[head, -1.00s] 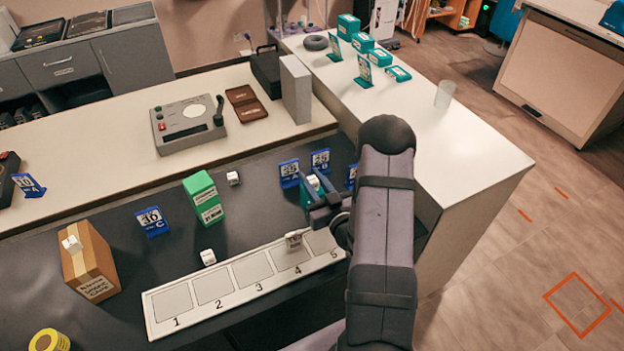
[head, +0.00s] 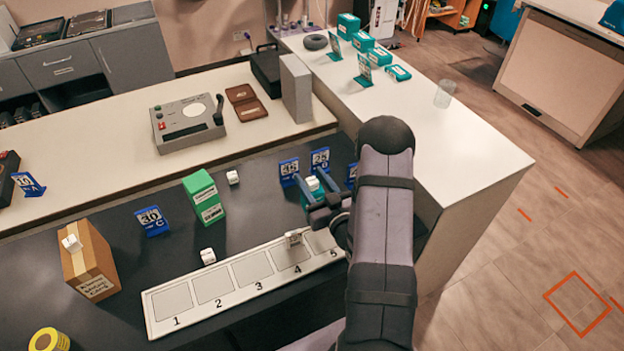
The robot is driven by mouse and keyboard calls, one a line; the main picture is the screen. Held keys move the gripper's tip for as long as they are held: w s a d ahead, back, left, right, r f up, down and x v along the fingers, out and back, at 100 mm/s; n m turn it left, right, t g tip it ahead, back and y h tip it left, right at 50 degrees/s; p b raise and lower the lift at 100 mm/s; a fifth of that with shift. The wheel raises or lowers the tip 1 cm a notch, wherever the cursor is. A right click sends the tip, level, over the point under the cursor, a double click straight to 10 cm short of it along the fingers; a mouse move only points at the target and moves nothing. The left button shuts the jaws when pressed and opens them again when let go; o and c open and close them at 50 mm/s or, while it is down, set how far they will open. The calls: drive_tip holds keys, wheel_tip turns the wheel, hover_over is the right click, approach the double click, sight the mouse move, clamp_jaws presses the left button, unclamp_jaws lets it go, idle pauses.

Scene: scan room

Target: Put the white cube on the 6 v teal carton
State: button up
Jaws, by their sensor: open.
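My gripper (head: 314,187) is open near the right end of the dark bench. A white cube (head: 313,183) sits between its spread fingers. Other white cubes lie on the dark bench (head: 233,177), near the numbered strip (head: 208,256), and on a brown box (head: 72,243).
A numbered white strip (head: 233,263) runs along the front, with a small pale object (head: 293,238) at slot 4. A green carton (head: 204,198) and blue signs (head: 289,171) stand on the bench. Several teal cartons (head: 382,57) are on the right counter.

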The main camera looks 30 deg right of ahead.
sight(323, 195)
drive_tip(key=shift+s, duration=0.25)
drive_tip(key=s+b, duration=0.2)
drive_tip(key=s, duration=0.3)
drive_tip(key=shift+s+r, duration=0.15)
drive_tip(key=shift+s, duration=0.15)
drive_tip(key=shift+s+r+b, duration=0.15)
drive_tip(key=shift+s+b, duration=0.2)
drive_tip(key=shift+s, duration=0.4)
